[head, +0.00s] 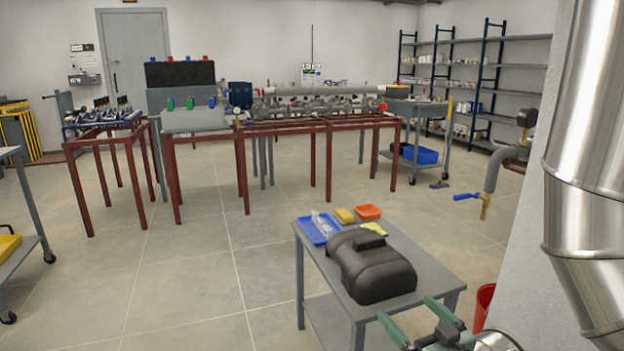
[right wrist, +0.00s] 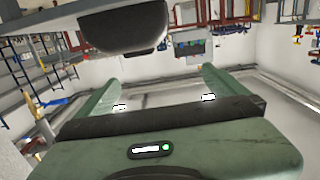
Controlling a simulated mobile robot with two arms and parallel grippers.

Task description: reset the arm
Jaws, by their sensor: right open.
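My right gripper (head: 408,314) shows at the bottom right of the head view, with two green fingers spread apart and nothing between them. It is just in front of the near end of a grey cart (head: 318,268). In the right wrist view the same open gripper (right wrist: 161,82) shows its green fingers and dark palm. A dark, rounded moulded cover (head: 372,268) lies on the cart, beyond the fingers and apart from them. The cover also shows at the top of the right wrist view (right wrist: 125,28), which looks upside down. My left gripper is not in view.
The cart also holds a blue tray (head: 316,232), an orange bin (head: 367,212) and yellow items. A red bucket (head: 484,305) stands beside it. A wall with a shiny metal duct (head: 590,150) is close on the right. Open floor (head: 200,270) lies left.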

